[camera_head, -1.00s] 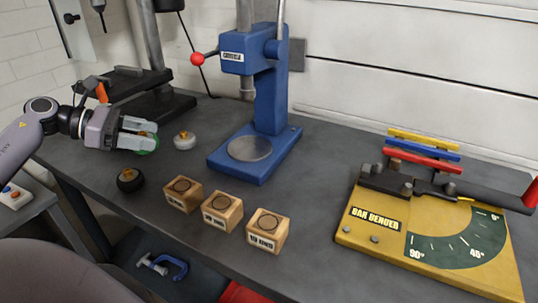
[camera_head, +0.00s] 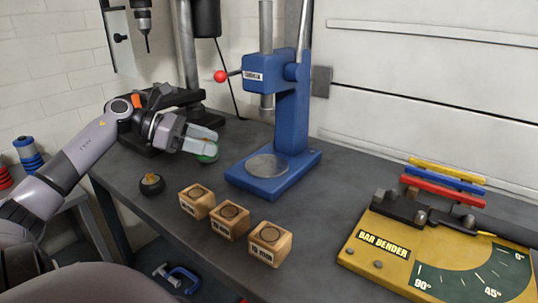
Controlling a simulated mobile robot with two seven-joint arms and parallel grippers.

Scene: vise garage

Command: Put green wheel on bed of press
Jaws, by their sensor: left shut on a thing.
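The green wheel (camera_head: 208,158) is held between the fingers of my left gripper (camera_head: 205,146), which is shut on it. Most of the wheel is hidden by the fingers; its green rim shows below them. The blue press (camera_head: 293,120) stands to the right of the gripper. Its bed has a round silver plate (camera_head: 268,166) on the blue base, and the plate is bare. The gripper and wheel are left of the bed, apart from it. My right gripper is not in view.
A black wheel (camera_head: 152,184) lies left of three wooden blocks (camera_head: 229,222) at the bench front. A yellow bar bender (camera_head: 390,240) is at the right. A drill press (camera_head: 185,60) stands behind my left arm. The red-knobbed press lever (camera_head: 221,76) sticks out left.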

